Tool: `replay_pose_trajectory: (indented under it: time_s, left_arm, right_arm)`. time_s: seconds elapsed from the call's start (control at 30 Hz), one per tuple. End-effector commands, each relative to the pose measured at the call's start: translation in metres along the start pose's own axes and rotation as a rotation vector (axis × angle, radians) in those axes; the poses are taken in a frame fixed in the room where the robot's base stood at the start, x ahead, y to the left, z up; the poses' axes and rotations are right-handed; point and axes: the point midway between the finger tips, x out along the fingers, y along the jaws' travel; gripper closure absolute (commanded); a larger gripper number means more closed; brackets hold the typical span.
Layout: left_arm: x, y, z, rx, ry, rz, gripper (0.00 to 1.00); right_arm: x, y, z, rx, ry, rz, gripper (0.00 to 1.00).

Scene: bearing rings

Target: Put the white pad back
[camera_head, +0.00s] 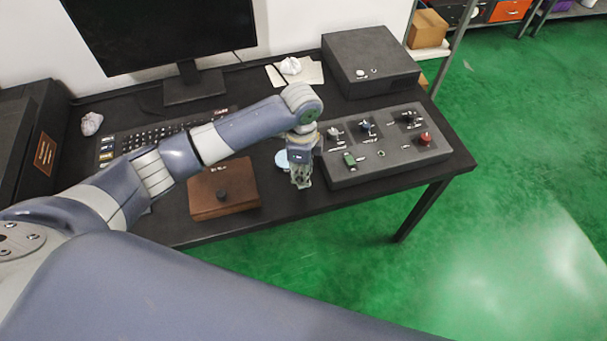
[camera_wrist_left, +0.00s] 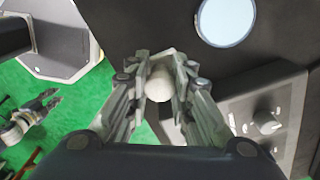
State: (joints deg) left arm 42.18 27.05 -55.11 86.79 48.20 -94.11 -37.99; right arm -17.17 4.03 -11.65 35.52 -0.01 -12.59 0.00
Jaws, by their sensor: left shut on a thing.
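My left gripper (camera_head: 301,182) is above the front of the dark table, just left of the grey panel with knobs. In the left wrist view its fingers (camera_wrist_left: 160,68) are shut on a small white rounded piece, which I take for the white pad (camera_wrist_left: 160,86). The fingers cover its sides. In the head view the held piece is hidden. A pale blue disc (camera_head: 282,160) lies on the table just behind and left of the gripper; it also shows in the wrist view (camera_wrist_left: 227,20). My right gripper (camera_wrist_left: 47,99) shows small at the wrist view's left, its opening unclear.
The grey panel (camera_head: 395,164) carries several knobs, a green block (camera_head: 349,159) and a red knob (camera_head: 425,138). A brown box (camera_head: 223,192) stands left of the gripper. A grey box (camera_head: 370,60) with a small white piece (camera_head: 361,73) on top stands behind. A keyboard (camera_head: 160,134) lies left.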

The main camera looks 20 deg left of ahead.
Motion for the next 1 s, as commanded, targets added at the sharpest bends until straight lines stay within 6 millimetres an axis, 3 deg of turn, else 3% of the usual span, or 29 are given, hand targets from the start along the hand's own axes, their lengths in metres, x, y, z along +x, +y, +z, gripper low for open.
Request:
replay_pose_trajectory:
  time_s: [0.17, 0.4, 0.77, 0.8, 0.87, 1.0]
  left_arm:
    - [0.001, -0.009, -0.005, -0.001, 0.0, 0.001, 0.98]
    - [0.034, -0.007, -0.004, 0.0, -0.001, 0.001, 0.98]
    - [0.039, -0.007, -0.004, 0.0, 0.0, 0.0, 0.98]
    - [0.039, -0.007, -0.004, 0.0, 0.0, 0.0, 0.77]
    - [0.039, -0.007, -0.004, 0.0, 0.0, -0.001, 0.64]
    - [0.039, -0.007, -0.004, 0.0, -0.001, 0.0, 0.6]
  right_arm:
    - [-0.001, 0.003, 0.0, -0.001, 0.0, 0.003, 0.7]
    - [-0.007, 0.008, 0.001, -0.001, -0.002, 0.01, 0.7]
    - [-0.005, 0.012, 0.002, 0.0, -0.003, 0.014, 0.7]
    - [-0.005, 0.011, 0.002, 0.0, -0.003, 0.014, 0.7]
    - [-0.006, 0.011, 0.002, 0.0, -0.003, 0.013, 0.7]
    - [-0.006, 0.011, 0.002, 0.0, -0.003, 0.013, 0.7]
